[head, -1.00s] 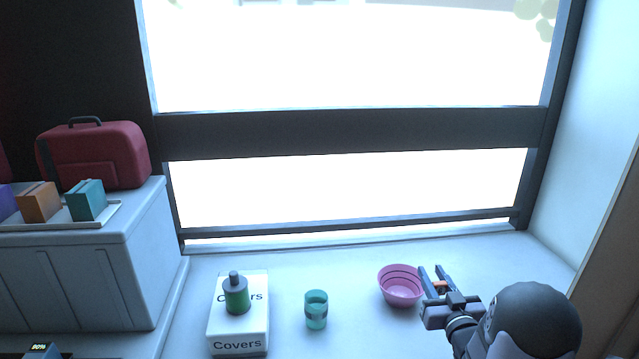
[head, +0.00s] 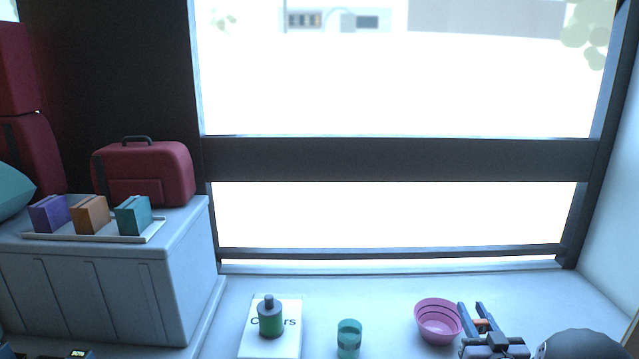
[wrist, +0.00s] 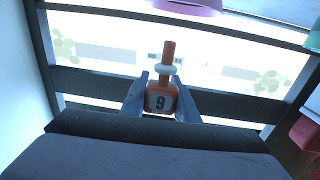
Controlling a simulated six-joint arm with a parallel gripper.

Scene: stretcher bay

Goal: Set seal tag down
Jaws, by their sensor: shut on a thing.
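In the head view my gripper (head: 479,322) is at the lower right, just right of the pink bowl (head: 438,319). Only a little orange of the tag shows there between the fingers. Whether the tag touches any surface cannot be told.
A white Covers box (head: 289,345) bears a green bottle (head: 270,318). A teal cup (head: 348,338) stands between box and bowl. At left, a grey chest (head: 110,292) bears a red case (head: 150,175) and a tray (head: 100,237) of colored packs. Counter behind the cup is clear.

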